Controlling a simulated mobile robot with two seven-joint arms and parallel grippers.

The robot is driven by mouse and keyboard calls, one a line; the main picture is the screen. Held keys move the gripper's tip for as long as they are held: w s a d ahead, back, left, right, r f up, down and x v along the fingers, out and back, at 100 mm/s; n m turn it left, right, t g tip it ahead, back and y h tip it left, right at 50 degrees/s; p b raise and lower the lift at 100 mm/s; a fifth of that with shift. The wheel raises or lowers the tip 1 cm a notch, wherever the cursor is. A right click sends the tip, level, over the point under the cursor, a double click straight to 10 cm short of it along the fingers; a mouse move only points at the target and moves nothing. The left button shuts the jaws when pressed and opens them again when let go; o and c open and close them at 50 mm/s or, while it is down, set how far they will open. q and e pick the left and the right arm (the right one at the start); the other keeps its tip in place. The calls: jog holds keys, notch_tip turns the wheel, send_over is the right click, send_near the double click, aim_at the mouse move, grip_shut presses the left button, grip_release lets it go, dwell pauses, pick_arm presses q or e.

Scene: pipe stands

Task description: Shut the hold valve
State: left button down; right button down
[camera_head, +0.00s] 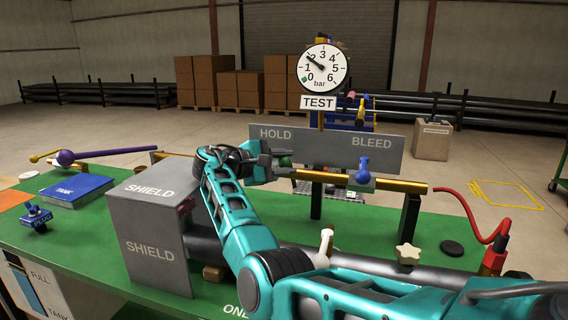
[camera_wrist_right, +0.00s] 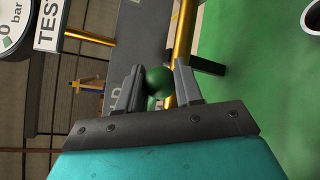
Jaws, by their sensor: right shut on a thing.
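The panel (camera_head: 325,147) carries the labels HOLD and BLEED. The hold valve's green knob (camera_head: 285,161) is under the HOLD label, partly hidden by my right gripper (camera_head: 270,166). In the right wrist view the green knob (camera_wrist_right: 158,82) sits between the two fingers of my right gripper (camera_wrist_right: 157,86), which is shut on it. The valve's body and stem are mostly hidden. The blue bleed valve (camera_head: 362,171) stands on the brass pipe to the right. The TEST gauge (camera_head: 323,69) above has its needle near 2 bar. My left gripper is not in view.
A grey SHIELD box (camera_head: 150,235) stands left of my right arm on the green table (camera_head: 440,232). A red hose (camera_head: 465,208) curves down at the right.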

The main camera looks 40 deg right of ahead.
jog(key=c, duration=1)
grip_release()
jog(key=shift+d, duration=0.1)
jog(key=shift+c, duration=0.2)
jog(key=o, duration=0.6)
jog(key=r, duration=0.6)
jog(key=r+p, duration=0.1)
jog(key=r, duration=0.2)
jog(key=shift+w+d+r, duration=0.15)
jog(key=shift+d, duration=0.15)
jog(key=shift+c, duration=0.2)
jog(key=shift+s+a+r, duration=0.1)
jog(key=shift+r, duration=0.5)
jog(key=shift+s+a+r, duration=0.1)
jog(key=shift+r, duration=0.5)
jog(key=c, duration=0.6)
jog(key=shift+o, duration=0.2)
notch_tip(320, 180, up, 8)
jog(key=p, duration=0.1)
jog(key=shift+a+r, duration=0.1)
